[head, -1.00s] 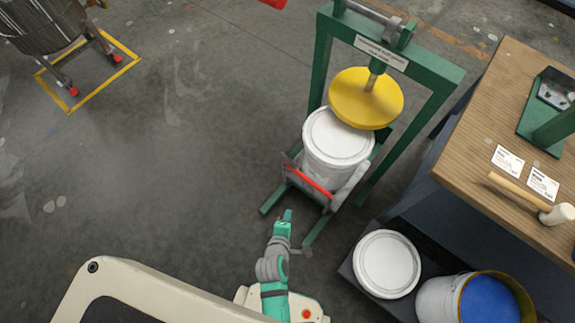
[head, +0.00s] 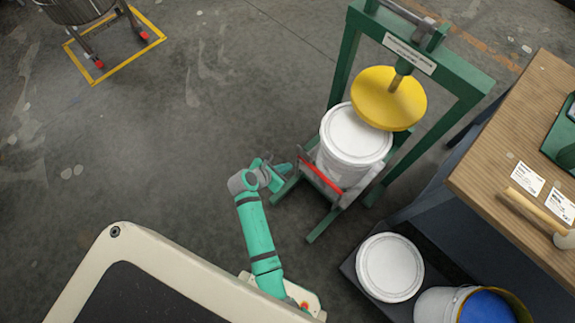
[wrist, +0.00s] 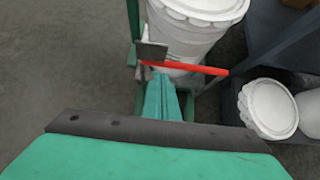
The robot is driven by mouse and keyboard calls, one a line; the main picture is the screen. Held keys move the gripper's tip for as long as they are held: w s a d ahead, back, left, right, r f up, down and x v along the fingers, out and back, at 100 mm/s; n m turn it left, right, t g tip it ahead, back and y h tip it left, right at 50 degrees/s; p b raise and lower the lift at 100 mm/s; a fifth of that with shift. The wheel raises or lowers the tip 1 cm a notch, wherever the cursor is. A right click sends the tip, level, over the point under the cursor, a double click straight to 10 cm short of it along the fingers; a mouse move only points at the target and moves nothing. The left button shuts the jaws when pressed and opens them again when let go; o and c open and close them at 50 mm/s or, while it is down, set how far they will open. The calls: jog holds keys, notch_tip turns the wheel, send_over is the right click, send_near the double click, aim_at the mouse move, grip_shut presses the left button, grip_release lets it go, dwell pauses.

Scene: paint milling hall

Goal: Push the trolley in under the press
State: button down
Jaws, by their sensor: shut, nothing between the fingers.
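The trolley shows as a low grey carriage with a red bar (head: 321,179) across its near side, and carries a white lidded bucket (head: 356,136). The green press (head: 468,107) stands over it with a round yellow plate (head: 386,98). The bucket is partly beneath the plate, and its near-left part sticks out. My gripper (head: 287,169) is shut and empty, just left of the bar's left end. In the wrist view, my closed fingers (wrist: 161,97) point toward the red bar (wrist: 192,68) and a grey plate at its left end; I cannot tell whether they touch.
A wooden bench (head: 515,150) with a mallet stands at the right. Below it, a lidded white bucket (head: 390,267) and an open blue paint bucket (head: 488,306) sit on a dark platform. A vat (head: 78,10) stands at the upper left. Floor between is clear.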

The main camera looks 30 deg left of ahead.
aim_at(307, 156)
jog(key=shift+w+d+f, duration=0.5)
jog(key=shift+w+f, duration=0.35)
jog(key=shift+w, duration=0.6)
jog(key=shift+w+d+f, duration=0.55)
jog(key=shift+w+f, duration=0.3)
jog(key=shift+w, duration=0.55)
jog(key=shift+w+d+f, duration=0.5)
jog(key=shift+w+f, duration=0.35)
jog(key=shift+w, duration=0.6)
